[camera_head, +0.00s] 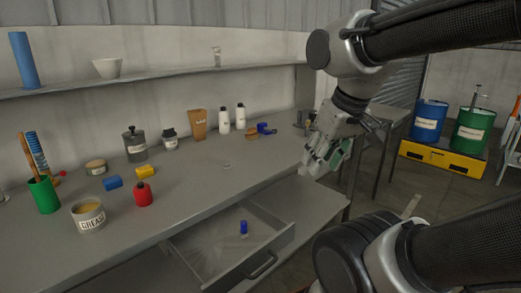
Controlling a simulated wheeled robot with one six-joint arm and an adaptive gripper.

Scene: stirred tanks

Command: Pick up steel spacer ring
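A small pale grey piece (227,165), which looks like the steel spacer ring, lies flat on the grey workbench (200,190), near its middle. It is too small to make out its hole. My gripper (318,168) is to the right of it, above the bench's right front edge and well apart from it. A teal patch shows at the fingers; I cannot tell whether it is part of the gripper or something else. The finger gap is not clear at this size.
A red bottle (143,194), a yellow block (145,172) and a grease tin (89,217) stand left of the ring. White bottles (224,121) stand behind it. An open drawer (225,250) juts out below the front edge. The bench around the ring is clear.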

